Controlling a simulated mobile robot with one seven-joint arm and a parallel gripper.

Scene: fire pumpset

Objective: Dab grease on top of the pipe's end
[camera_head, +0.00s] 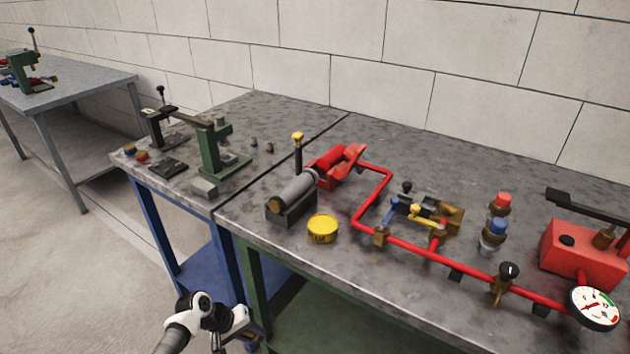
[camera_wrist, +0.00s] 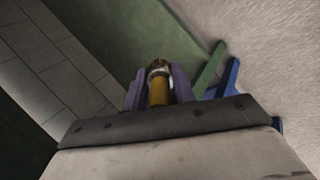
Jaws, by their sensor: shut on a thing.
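My gripper (camera_head: 240,334) is low in the head view, in front of the bench's front edge and apart from the things on it. In the wrist view my gripper (camera_wrist: 158,88) is shut on a yellow-brown handled tool (camera_wrist: 158,92) with a pale metal band, which looks like a brush; its far tip is unclear. A grey pipe (camera_head: 295,188) with a brass-coloured near end (camera_head: 277,204) lies tilted on a dark block (camera_head: 291,213). A round yellow tin (camera_head: 322,229), probably the grease, stands just right of the block. Its contents cannot be made out.
Red pipework (camera_head: 455,262) with valves runs right to a gauge (camera_head: 594,308). A green press (camera_head: 215,145) stands on the left bench. The bench front beside the tin is clear.

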